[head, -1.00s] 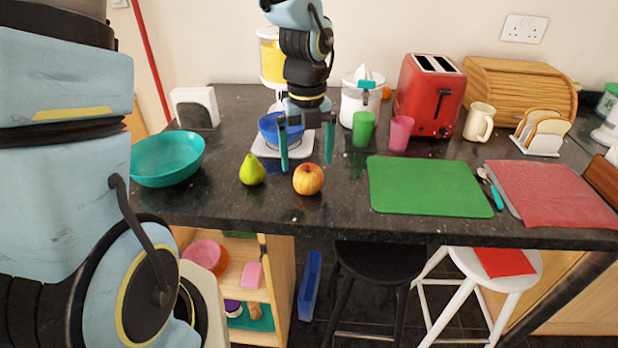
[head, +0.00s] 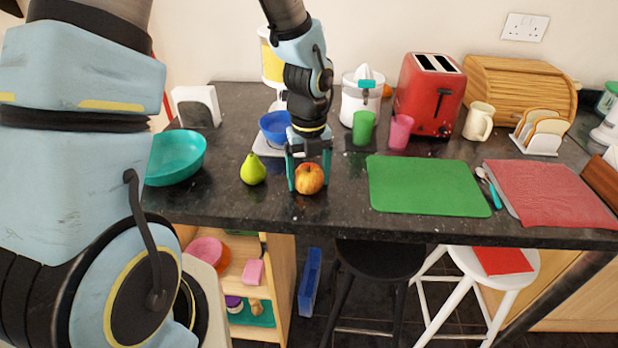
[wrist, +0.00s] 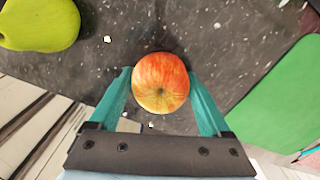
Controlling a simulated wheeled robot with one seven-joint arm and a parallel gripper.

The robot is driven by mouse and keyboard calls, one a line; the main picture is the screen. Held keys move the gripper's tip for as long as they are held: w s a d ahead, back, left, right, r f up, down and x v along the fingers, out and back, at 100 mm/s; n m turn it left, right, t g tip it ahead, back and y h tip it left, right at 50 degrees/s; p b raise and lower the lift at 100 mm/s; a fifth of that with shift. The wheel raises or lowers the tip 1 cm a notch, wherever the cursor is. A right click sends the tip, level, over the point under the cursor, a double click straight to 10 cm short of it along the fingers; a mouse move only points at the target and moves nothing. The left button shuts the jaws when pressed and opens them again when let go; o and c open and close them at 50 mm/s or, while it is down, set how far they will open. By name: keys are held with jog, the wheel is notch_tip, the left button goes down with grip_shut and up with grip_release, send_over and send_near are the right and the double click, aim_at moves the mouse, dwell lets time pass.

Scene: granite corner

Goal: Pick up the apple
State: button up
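A red and yellow apple (head: 309,179) sits on the dark speckled counter near its front edge. My gripper (head: 309,178) is low over the counter with its two teal fingers on either side of the apple. In the wrist view the apple (wrist: 161,83) lies between the fingertips of my gripper (wrist: 164,78). The fingers are apart; a small gap shows between them and the apple, and I cannot see clear contact.
A green pear (head: 253,170) stands just left of the apple. Behind my gripper is a blue bowl (head: 274,128) on a white scale. A green mat (head: 425,186) lies to the right, and a teal bowl (head: 174,160) to the left.

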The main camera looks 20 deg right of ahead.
jog(key=c, duration=0.9)
jog(key=shift+r, duration=0.1)
